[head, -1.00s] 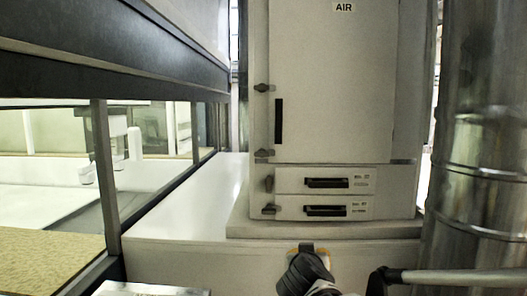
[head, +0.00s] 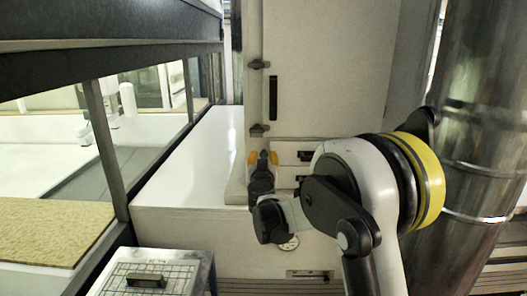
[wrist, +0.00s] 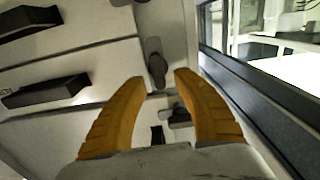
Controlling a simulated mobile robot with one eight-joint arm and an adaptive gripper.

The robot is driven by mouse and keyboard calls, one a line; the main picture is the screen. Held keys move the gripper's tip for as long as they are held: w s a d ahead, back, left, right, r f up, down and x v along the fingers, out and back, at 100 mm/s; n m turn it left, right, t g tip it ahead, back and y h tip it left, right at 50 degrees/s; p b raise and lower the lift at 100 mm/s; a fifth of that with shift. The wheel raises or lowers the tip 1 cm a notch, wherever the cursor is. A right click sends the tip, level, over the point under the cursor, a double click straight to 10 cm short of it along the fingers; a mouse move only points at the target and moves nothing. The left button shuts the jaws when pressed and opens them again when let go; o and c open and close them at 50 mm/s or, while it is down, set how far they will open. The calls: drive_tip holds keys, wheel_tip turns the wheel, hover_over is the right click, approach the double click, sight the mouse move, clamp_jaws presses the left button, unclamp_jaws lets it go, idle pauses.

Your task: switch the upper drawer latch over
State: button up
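The upper drawer latch (wrist: 157,68) is a small dark knob with a lever, standing roughly upright along the drawer's end in the wrist view. It sits beside the upper drawer (wrist: 110,72), just beyond and between my fingertips. My gripper (wrist: 161,77) is open, its two orange fingers spread with nothing between them; I cannot tell whether either touches the latch. In the head view my gripper (head: 262,157) is at the left end of the drawers and hides the latch. The upper drawer (head: 285,152) is partly visible to its right.
The cabinet door (head: 330,70) rises above the drawers. A dark-framed glazed tunnel (head: 95,120) stands left, a metal duct (head: 470,150) right. A gridded tray (head: 150,272) is low in front.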

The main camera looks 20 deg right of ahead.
drive_tip(key=shift+x, duration=1.4)
clamp_jaws()
drive_tip(key=shift+s, duration=0.1)
